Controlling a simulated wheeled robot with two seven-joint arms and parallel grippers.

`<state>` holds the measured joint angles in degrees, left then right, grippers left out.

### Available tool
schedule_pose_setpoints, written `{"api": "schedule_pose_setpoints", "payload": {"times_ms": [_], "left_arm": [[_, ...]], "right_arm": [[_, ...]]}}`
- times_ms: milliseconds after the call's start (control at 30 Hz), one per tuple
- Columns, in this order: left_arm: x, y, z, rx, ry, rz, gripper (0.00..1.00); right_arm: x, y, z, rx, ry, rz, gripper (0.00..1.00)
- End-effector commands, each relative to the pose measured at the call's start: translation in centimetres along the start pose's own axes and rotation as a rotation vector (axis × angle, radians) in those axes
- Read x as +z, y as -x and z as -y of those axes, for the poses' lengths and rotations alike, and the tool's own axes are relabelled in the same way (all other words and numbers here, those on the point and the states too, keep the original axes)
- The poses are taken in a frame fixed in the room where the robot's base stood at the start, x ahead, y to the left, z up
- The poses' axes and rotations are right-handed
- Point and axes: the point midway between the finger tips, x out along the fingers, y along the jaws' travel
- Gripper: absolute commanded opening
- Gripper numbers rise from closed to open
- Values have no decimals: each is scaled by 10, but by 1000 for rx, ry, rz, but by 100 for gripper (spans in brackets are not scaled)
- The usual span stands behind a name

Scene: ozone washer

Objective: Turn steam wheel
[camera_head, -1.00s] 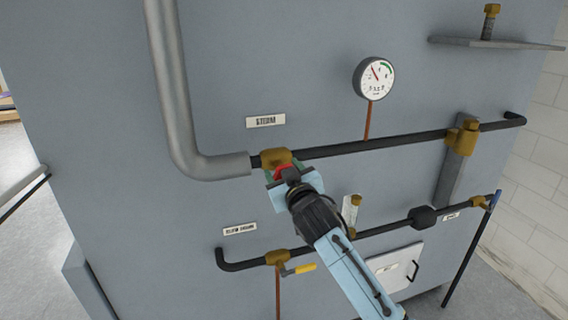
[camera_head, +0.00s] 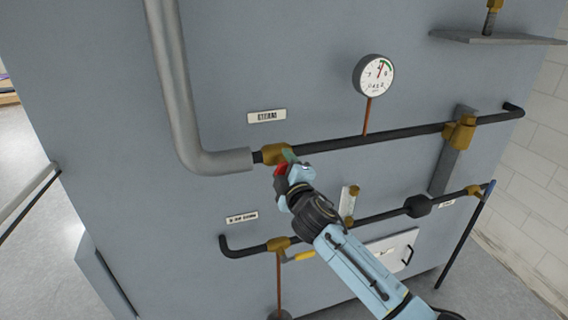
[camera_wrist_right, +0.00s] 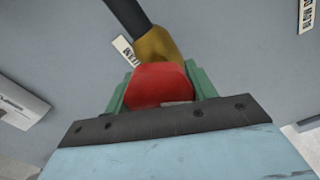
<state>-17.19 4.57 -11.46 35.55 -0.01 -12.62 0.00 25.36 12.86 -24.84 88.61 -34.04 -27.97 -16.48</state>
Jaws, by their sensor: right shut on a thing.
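The red steam wheel (camera_head: 281,170) sits in front of the brass valve (camera_head: 277,154) on the black pipe, below the STEAM label (camera_head: 267,116). My right gripper (camera_head: 286,166) is at the wheel, shut on it. In the right wrist view the red wheel (camera_wrist_right: 157,84) lies between the two green fingers (camera_wrist_right: 158,91), with the brass valve (camera_wrist_right: 155,48) just beyond. The gripper hides part of the wheel in the head view. My left gripper is not in view.
A round gauge (camera_head: 374,75) stands above the pipe to the right. A lower black pipe (camera_head: 365,218) carries a yellow-handled valve (camera_head: 304,256). A thick grey pipe (camera_head: 180,110) bends in from the left. A shelf (camera_head: 495,38) juts out at upper right.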

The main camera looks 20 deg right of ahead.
Motion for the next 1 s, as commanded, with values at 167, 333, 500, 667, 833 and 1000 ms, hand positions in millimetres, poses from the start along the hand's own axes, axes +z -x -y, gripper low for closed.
{"api": "schedule_pose_setpoints", "payload": {"times_ms": [167, 333, 500, 667, 833, 1000], "left_arm": [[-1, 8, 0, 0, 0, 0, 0], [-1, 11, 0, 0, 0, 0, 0], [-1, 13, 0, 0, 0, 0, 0], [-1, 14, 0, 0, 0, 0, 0], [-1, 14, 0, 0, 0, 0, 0], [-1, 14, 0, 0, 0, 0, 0]], "right_arm": [[-1, 0, -2, 2, 129, -1, 33], [-1, 0, -1, 2, 215, -1, 33], [0, 0, -1, 2, 266, 0, 33], [0, 0, 0, 2, 289, 0, 33], [0, 0, 0, 2, 294, 0, 33], [0, 0, 0, 2, 293, 0, 33]]}}
